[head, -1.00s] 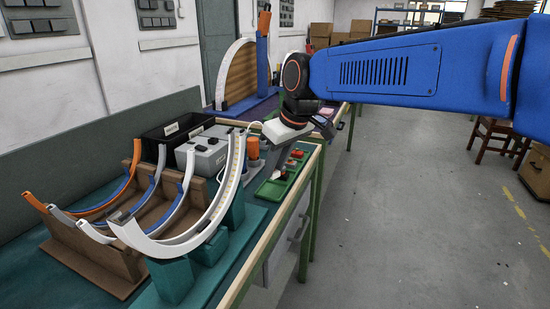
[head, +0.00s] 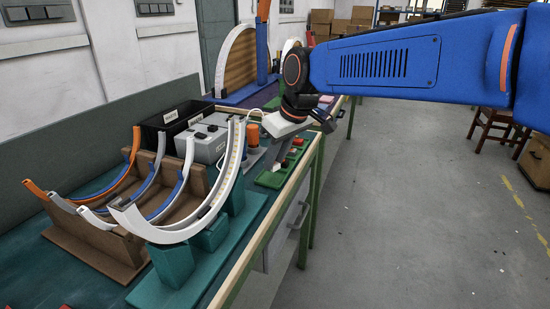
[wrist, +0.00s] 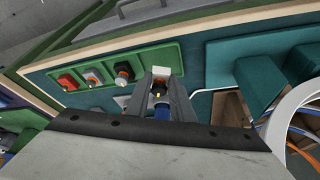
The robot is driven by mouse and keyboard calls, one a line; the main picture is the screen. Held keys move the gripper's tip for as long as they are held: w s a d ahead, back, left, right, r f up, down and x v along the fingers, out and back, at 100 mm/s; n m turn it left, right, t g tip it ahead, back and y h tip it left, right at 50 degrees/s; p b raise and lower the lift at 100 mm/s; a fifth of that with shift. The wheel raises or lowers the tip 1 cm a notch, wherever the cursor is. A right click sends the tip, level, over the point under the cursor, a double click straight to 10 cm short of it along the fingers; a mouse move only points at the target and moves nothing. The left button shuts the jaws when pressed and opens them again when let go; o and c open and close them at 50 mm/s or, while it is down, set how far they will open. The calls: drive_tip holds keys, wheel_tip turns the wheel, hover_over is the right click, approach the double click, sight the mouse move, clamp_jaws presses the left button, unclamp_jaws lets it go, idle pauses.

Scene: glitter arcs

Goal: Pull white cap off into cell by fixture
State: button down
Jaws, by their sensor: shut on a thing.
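In the wrist view my gripper (wrist: 163,76) is shut, with a small white cap (wrist: 161,71) between its fingertips. A dark part with a yellow mark and a blue part show between the fingers, nearer the palm. The fingertips are over the end cell (wrist: 176,58) of a green tray (wrist: 52,72), the cell nearest the teal fixture (wrist: 257,78). I cannot tell whether the cap touches the cell floor. In the head view the gripper (head: 274,158) reaches down to the tray (head: 268,181) beside the fixture (head: 172,266), which bears a white arc strip (head: 229,180).
A brown rack (head: 100,250) of curved strips, a grey box (head: 203,144) and a black bin (head: 172,120) stand left. Open floor lies right.

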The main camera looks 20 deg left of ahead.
sight(276, 165)
drive_tip(key=shift+f, duration=0.15)
drive_tip(key=shift+f, duration=0.65)
drive_tip(key=shift+f, duration=0.75)
idle(1.9)
drive_tip(key=c, duration=1.5)
unclamp_jaws()
drive_tip(key=shift+o, duration=0.2)
drive_tip(key=shift+r, duration=3.25)
